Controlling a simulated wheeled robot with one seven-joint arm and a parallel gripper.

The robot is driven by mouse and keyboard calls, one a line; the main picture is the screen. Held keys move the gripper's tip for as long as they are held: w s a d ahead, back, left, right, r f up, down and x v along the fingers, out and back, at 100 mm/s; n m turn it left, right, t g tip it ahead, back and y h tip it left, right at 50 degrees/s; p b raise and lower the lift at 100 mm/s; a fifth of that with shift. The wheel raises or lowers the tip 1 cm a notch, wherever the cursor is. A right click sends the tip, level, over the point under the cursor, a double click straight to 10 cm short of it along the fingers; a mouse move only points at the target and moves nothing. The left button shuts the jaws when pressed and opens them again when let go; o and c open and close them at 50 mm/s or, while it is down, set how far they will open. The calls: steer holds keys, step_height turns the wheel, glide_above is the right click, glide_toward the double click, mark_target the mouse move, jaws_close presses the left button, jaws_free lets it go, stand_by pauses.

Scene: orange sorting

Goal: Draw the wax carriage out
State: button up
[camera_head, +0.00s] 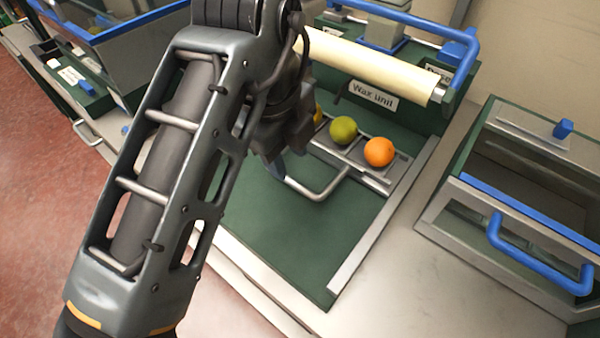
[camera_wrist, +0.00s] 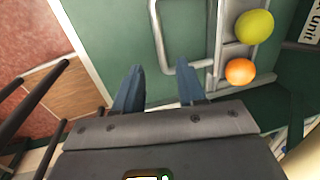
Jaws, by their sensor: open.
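The wax carriage (camera_head: 400,168) is a grey metal tray in front of the wax unit (camera_head: 372,95). It bears an orange fruit (camera_head: 380,152), a yellow-green fruit (camera_head: 343,130) and a third, yellowish one mostly hidden by my arm. Its bent metal handle (camera_head: 322,196) reaches out over the green bed. My gripper (camera_head: 275,171) is low by the handle's left end, mostly hidden by my arm. In the wrist view my gripper (camera_wrist: 158,78) is open, and the handle's corner (camera_wrist: 166,69) shows between the fingertips. I cannot tell the depth gap.
A pale roller (camera_head: 370,62) and a blue bar (camera_head: 420,20) stand above the unit. The green bed (camera_head: 310,245) in front of the handle is clear. A glass-sided bin with a blue handle (camera_head: 540,260) stands right; another blue-edged case (camera_head: 120,30) stands back left.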

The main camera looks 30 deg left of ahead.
mark_target(295, 182)
steer(key=f, duration=0.2)
steer(key=w+f, duration=0.1)
steer(key=f, duration=0.4)
steer(key=shift+w, duration=0.25)
jaws_close()
stand_by(0.4)
